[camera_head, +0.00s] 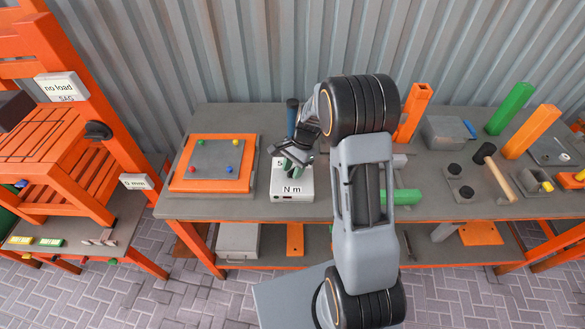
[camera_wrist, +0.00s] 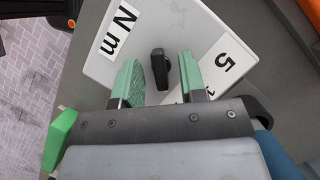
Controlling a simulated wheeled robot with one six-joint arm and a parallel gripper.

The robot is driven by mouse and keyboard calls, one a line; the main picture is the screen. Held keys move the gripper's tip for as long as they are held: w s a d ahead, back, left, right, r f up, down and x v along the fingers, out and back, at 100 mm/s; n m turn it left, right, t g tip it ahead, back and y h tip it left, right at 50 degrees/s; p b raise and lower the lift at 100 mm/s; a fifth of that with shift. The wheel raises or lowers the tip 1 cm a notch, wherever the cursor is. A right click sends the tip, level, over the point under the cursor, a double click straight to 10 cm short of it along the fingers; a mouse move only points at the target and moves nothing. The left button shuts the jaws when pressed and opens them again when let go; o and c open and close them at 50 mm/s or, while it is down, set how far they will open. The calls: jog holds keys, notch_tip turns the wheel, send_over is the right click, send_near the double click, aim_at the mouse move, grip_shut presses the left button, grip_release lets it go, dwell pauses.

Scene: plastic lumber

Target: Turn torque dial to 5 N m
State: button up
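The torque unit is a pale box (camera_head: 292,195) on the workbench, marked "N m", with a "5" label on top. In the wrist view the box (camera_wrist: 185,22) carries the "N m" label (camera_wrist: 118,28), the "5" label (camera_wrist: 222,63) and another label partly hidden by my gripper. The dial (camera_wrist: 160,68) is a small black elongated knob, standing roughly along the fingers in the wrist picture. My gripper (camera_wrist: 158,75) is open, its green-padded fingers on either side of the knob with small gaps visible. In the head view my gripper (camera_head: 295,158) is over the box and hides the dial.
Left of the box is an orange-framed grey board (camera_head: 212,162) with coloured knobs. A blue-handled tool (camera_head: 292,118) stands behind my gripper. A green block (camera_head: 400,196) lies right of my arm.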

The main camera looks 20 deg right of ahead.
grip_shut()
jog(key=shift+n, duration=0.4)
jog(key=n+g+h, duration=0.1)
jog(key=n, duration=0.2)
jog(key=shift+w+n, duration=0.1)
jog(key=shift+n, duration=0.3)
jog(key=n+h, duration=0.1)
jog(key=n, duration=0.1)
jog(key=n+g, duration=0.1)
jog(key=n, duration=0.1)
jog(key=shift+a+n+h+b, duration=0.15)
jog(key=shift+n+h+b, duration=0.15)
jog(key=shift+h, duration=0.1)
jog(key=n+h, duration=0.1)
jog(key=n, duration=0.3)
jog(key=shift+h, duration=0.3)
jog(key=shift+a+n+h+b, duration=0.1)
jog(key=shift+n+h+b, duration=0.45)
jog(key=shift+n, duration=1.65)
jog(key=shift+n+h, duration=0.25)
jog(key=shift+n, duration=0.05)
